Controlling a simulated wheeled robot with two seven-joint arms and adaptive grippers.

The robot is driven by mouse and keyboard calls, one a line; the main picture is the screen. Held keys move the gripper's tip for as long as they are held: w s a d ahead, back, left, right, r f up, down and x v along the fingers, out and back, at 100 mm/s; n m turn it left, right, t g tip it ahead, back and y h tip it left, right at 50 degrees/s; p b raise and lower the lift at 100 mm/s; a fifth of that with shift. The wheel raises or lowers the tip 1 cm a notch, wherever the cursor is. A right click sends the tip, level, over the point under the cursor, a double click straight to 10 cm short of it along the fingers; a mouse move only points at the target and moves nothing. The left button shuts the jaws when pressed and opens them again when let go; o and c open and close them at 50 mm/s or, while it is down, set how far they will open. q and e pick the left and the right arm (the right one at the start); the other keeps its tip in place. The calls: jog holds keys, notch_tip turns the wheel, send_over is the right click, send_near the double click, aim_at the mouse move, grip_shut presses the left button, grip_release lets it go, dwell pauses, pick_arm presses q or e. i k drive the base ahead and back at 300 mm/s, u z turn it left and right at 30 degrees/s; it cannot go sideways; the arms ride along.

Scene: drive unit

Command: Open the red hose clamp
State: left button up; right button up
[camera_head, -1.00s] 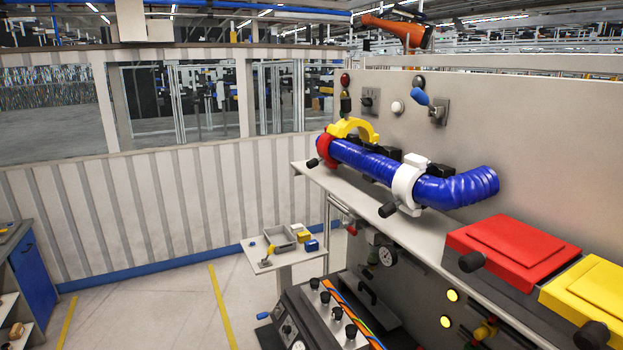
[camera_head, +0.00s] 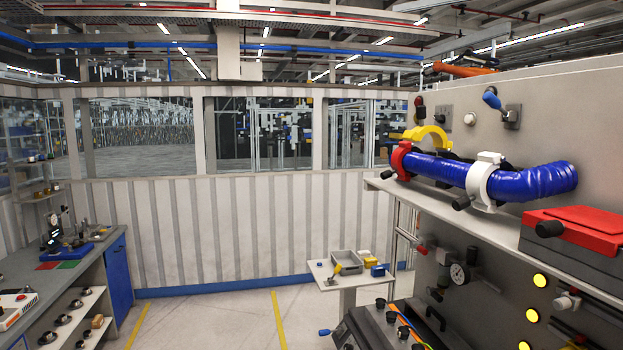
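The red hose clamp (camera_head: 401,158) sits around the left end of the blue corrugated hose (camera_head: 437,169), on the shelf at the right of the head view. A black knob shows at its lower left. A yellow clamp (camera_head: 432,135), its arc raised, stands just behind and right of the red one. A white clamp (camera_head: 485,181) wraps the hose farther right, with a black knob in front. Whether the red clamp is latched is too small to tell. Neither of my grippers is in view.
The grey shelf (camera_head: 459,213) carries a red-lidded box (camera_head: 580,231) at right. Below are a gauge (camera_head: 459,274) and yellow lamps. A small table (camera_head: 349,280) with a grey bin stands lower centre. A workbench (camera_head: 62,262) is at left. Floor between is clear.

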aim_at(394, 163)
jog(key=u, duration=1.1)
jog(key=i, duration=1.15)
jog(key=u, duration=0.15)
